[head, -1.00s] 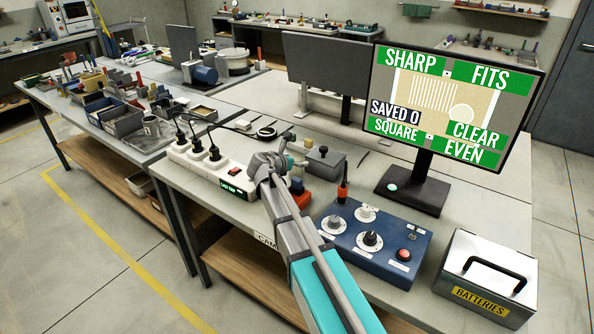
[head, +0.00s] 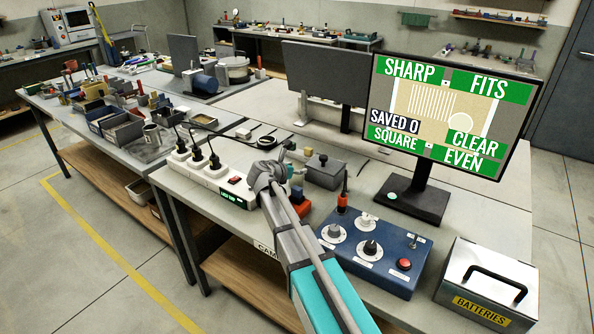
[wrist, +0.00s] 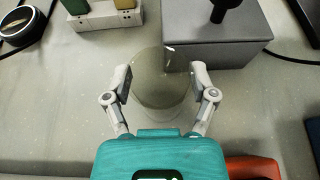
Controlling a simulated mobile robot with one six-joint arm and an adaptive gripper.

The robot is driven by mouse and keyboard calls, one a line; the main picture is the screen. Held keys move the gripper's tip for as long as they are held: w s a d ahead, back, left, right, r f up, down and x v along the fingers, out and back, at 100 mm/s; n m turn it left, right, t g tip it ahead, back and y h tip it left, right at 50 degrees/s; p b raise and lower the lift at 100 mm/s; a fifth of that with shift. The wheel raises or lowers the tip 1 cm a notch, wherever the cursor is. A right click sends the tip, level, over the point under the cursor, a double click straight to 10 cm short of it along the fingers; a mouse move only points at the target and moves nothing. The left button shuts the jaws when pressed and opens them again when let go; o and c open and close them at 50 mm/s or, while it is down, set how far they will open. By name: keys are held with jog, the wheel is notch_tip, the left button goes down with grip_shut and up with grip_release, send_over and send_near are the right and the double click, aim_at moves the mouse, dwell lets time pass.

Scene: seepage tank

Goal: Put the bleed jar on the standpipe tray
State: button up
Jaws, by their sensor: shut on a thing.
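In the wrist view, my gripper (wrist: 163,84) has its two fingers on either side of a see-through, grey-olive jar (wrist: 164,70), which I take for the bleed jar. The jar is seen from above, between the fingers, over a pale worktop. Whether its base touches the worktop is unclear. In the head view, my wrist is above the near bench, and it hides the fingers and the jar. I cannot pick out the standpipe tray for sure in either view.
A grey box with a black knob (wrist: 215,35) stands just beyond the jar. A power strip (head: 205,172), a blue control box (head: 372,252), a monitor (head: 450,120) and a batteries case (head: 487,283) crowd the near bench. The left bench holds several small bins.

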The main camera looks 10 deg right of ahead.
jog(key=s+r+p, duration=1.2)
jog(key=s+r, duration=0.1)
jog(key=s, duration=0.1)
jog(key=shift+a+p, duration=0.3)
jog(key=shift+a, duration=0.05)
jog(key=shift+f, duration=0.1)
dwell(0.6)
